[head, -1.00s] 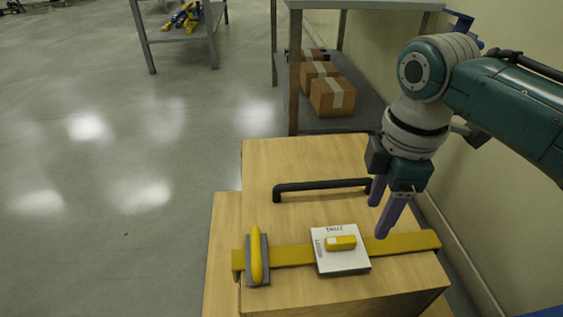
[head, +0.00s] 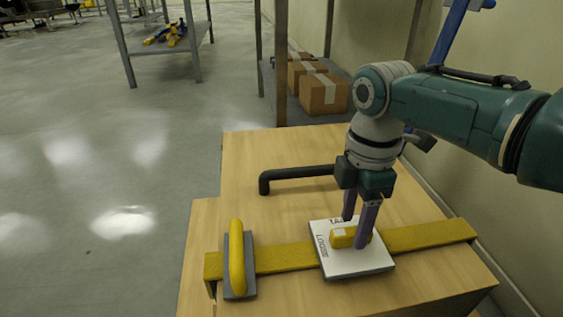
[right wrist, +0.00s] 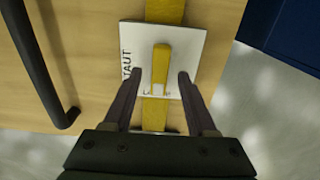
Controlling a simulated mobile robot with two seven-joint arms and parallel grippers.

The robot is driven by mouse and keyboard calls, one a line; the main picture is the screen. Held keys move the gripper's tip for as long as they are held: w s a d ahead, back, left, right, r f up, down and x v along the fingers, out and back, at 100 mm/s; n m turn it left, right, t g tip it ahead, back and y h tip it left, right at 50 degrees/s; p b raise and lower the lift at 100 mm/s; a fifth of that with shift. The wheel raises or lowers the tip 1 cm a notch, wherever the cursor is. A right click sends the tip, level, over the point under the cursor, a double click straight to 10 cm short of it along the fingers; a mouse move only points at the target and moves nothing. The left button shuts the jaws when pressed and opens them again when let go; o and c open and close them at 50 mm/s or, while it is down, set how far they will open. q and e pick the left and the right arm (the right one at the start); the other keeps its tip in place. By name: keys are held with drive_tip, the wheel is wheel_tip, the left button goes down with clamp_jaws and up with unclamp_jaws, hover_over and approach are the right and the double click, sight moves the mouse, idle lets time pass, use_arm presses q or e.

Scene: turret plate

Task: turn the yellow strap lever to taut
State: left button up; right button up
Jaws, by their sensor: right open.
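The yellow strap lever (head: 341,240) is a short bar on a white square plate (head: 360,264), lying along the strap's line. The plate carries LOOSE at its left side and a partly hidden TAUT at its far side. In the right wrist view the lever (right wrist: 161,65) points away from me, with TAUT to its left. My right gripper (head: 357,232) is open and low over the plate. Its fingers (right wrist: 160,85) stand one on each side of the lever's line; contact cannot be told. My left gripper is not in view.
A yellow strap (head: 425,236) crosses the wooden crate (head: 270,150) under the plate. A yellow handle on a grey base (head: 238,262) stands at left. A black bar handle (head: 300,178) lies behind the plate. Cardboard boxes (head: 322,94) sit on a shelf beyond.

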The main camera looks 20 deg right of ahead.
drive_tip(key=shift+f, duration=0.65)
clamp_jaws()
